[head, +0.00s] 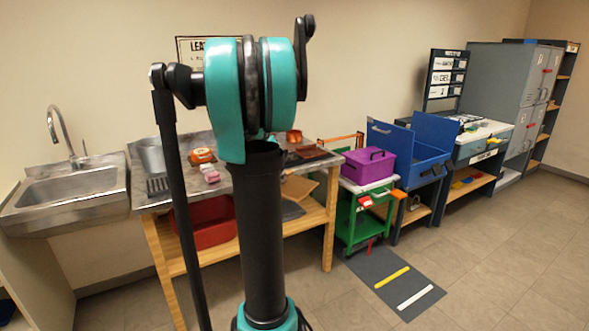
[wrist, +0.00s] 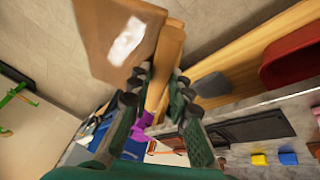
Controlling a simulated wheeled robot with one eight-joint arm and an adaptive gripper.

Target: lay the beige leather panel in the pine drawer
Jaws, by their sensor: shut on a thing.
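A flat tan-brown panel with a pale patch, which I take as the beige leather panel (wrist: 105,30), extends from my gripper (wrist: 160,76) in the wrist view. Its near end meets the fingertips. My gripper is shut on it, though the exact contact is hard to see. In the head view, a tan square that looks like the same panel (head: 299,189) shows below the bench top, left of the bench leg. My arm hides my gripper there. I cannot pick out the pine drawer in either view.
The steel-topped bench (head: 328,163) carries small items. A red bin (head: 205,226) is on its lower shelf. A green cart (head: 345,222) bears a purple box (head: 368,166), beside a blue open box (head: 428,160). A sink (head: 75,190) is at left. Open floor lies right of the dark mat (head: 385,262).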

